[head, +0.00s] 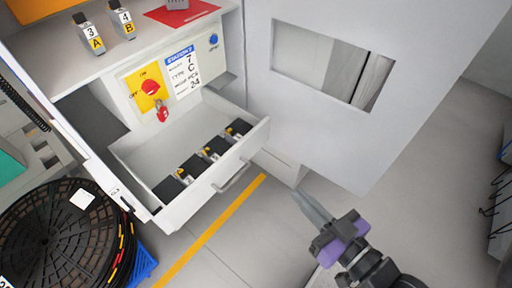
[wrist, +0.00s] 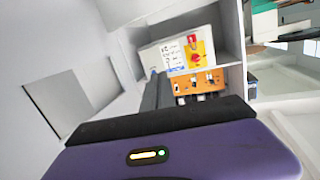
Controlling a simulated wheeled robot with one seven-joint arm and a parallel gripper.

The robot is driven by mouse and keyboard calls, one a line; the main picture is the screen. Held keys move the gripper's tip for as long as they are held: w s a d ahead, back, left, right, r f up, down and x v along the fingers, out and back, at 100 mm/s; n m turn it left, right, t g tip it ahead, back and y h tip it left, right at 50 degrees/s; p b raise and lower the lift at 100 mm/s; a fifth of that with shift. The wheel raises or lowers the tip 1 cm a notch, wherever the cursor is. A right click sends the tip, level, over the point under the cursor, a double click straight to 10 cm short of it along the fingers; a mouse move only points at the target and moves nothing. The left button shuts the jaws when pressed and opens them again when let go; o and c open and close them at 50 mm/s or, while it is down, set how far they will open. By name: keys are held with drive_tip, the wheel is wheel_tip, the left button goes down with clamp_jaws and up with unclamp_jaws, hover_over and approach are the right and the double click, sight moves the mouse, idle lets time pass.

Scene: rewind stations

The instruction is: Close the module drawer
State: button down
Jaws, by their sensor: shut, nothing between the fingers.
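The module drawer (head: 190,214) is pulled open from the white station cabinet in the head view. Its grey bar handle (head: 234,178) is on the front panel. Several black modules with yellow labels (head: 212,152) lie in a row inside, near the front. My gripper (head: 298,194) is shut and empty, right of the drawer front and apart from the handle.
A white door panel with a window (head: 265,90) stands to the right of the drawer. A black reel (head: 65,235) is at lower left. A yellow floor line (head: 212,232) runs before the drawer. A red switch and padlock (head: 151,88) are above it. Open floor lies at right.

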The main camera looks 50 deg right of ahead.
drive_tip(key=w+d+f+m+g+h+b, duration=0.2)
drive_tip(key=w+d+f+m+b, duration=0.15)
drive_tip(key=d+f+m, duration=0.7)
drive_tip(key=w+d+f+m+g+h+b, duration=0.1)
drive_tip(key=w+d+f+m+b, duration=0.25)
drive_tip(key=d+f+m, duration=0.65)
drive_tip(key=m+t+y+b, duration=0.2)
drive_tip(key=m+t+y, duration=0.3)
drive_tip(key=m+y, duration=0.5)
approach(256, 132)
drive_tip(key=w, duration=0.2)
drive_tip(key=w+m+h+b, duration=0.1)
drive_tip(key=w, duration=0.1)
drive_tip(key=w+a+h+b, duration=0.1)
drive_tip(key=w, duration=0.1)
drive_tip(key=shift+w+a+f+m, duration=0.1)
drive_tip(key=shift+w+f+m, duration=0.05)
drive_tip(key=shift+w+m, duration=0.15)
drive_tip(key=shift+w, duration=0.2)
